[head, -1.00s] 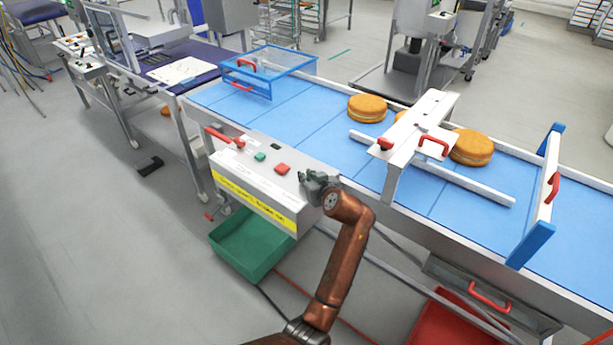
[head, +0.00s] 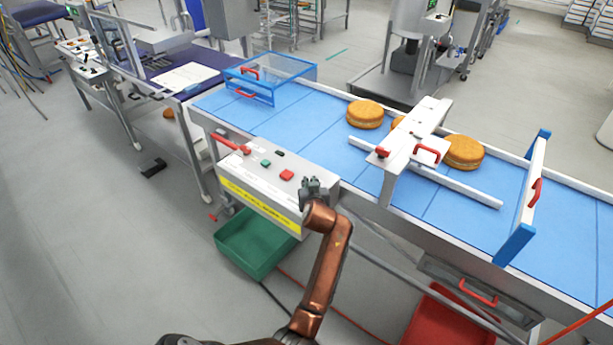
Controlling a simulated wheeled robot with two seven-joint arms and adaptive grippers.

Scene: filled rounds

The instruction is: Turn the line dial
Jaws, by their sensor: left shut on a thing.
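The control box (head: 262,193) is a grey-white case with a yellow strip along its front, fixed to the near side of the blue conveyor. My left gripper (head: 309,186) is at the right end of its top panel, shut on the line dial. The gripper's dark fingers hide the dial, so its pointer cannot be read. My right gripper is out of view.
On the panel are a green button (head: 265,163), a red button (head: 287,175), a black switch (head: 280,153) and a red lever (head: 232,144). Filled rounds (head: 365,114) lie on the conveyor (head: 310,125). A green crate (head: 253,245) and red crate (head: 440,318) stand below.

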